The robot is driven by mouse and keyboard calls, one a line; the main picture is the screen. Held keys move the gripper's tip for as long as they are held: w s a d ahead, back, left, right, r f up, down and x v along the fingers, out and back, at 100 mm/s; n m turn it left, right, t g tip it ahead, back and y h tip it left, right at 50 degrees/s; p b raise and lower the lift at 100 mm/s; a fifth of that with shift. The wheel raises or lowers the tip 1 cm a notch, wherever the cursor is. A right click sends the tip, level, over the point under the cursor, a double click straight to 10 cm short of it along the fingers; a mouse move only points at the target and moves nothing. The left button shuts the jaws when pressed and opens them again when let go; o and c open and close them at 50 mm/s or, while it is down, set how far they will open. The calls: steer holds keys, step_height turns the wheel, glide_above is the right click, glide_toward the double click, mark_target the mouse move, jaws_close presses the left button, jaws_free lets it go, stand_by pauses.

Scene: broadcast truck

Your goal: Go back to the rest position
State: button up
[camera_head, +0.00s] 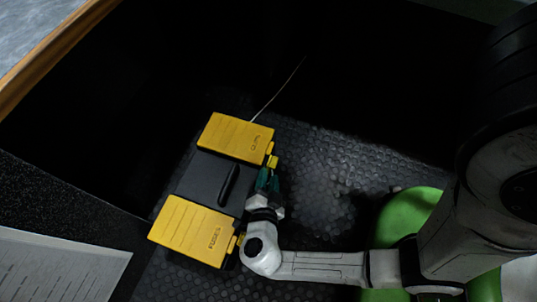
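My gripper (267,178) has dark teal fingers and is just right of a dark case (205,175) on the floor. Its fingertips are close to the yellow latch at the lower right of the upper yellow lid (232,137). I cannot tell whether they touch it, or whether the fingers are open or shut. My arm reaches in from the right, low over the floor. The lower yellow lid, marked FUSES (190,231), lies left of my wrist. Both lids look closed. A black handle (229,185) lies between them.
A thin pale cable or rod (278,91) rises behind the upper lid. Studded dark floor (325,165) is clear to the right of the case. A printed white sheet (60,268) lies at lower left. A wood-edged surface (45,60) is at upper left. The back is very dark.

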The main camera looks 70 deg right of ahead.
stand_by(0.5)
steer(key=s+d+r+n+g+y+p, duration=0.1)
steer(key=s+d+r+n+g+y, duration=0.1)
steer(key=s+d+n+g+y, duration=0.4)
steer(key=w+a+r+n+t+y+p, duration=0.25)
steer(key=a+r+n+y, duration=0.4)
steer(key=n, duration=0.95)
step_height(320, 180, up, 37)
steer(key=p, duration=3.7)
steer(key=shift+w+d+r+y, duration=0.15)
steer(key=shift+w+y, duration=0.2)
steer(key=shift+y, duration=0.1)
